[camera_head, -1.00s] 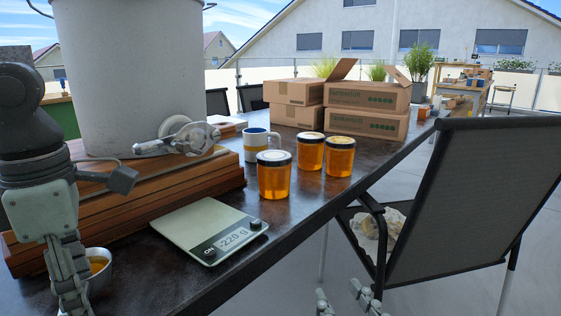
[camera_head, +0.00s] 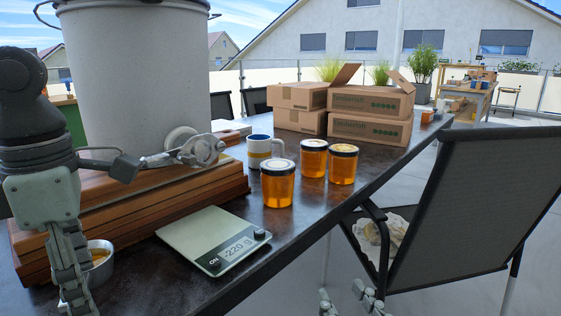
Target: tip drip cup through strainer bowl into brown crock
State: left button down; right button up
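A small metal cup (camera_head: 102,272) with amber honey in it is at the lower left; I take it for the drip cup. My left gripper (camera_head: 77,290) comes down over the cup's left side and appears shut on it. Its fingers hide part of the cup, and its tips run near the bottom edge. My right gripper (camera_head: 348,302) shows only its fingertips at the bottom edge. They are spread apart and empty, to the right of the table's edge. I see no strainer bowl and no brown crock.
A scale (camera_head: 205,237) reading -220 g lies on the dark table (camera_head: 300,222). Several honey jars (camera_head: 278,185), a mug (camera_head: 262,150) and cartons (camera_head: 368,115) stand behind it. A large grey tank (camera_head: 135,75) stands on wooden boards (camera_head: 130,200). A chair (camera_head: 465,215) stands at right.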

pick_arm(q)
jog(key=shift+r+p, duration=0.7)
jog(key=shift+r, duration=0.65)
pick_arm(e)
jog(key=shift+r, duration=0.85)
jog(key=shift+f, duration=0.1)
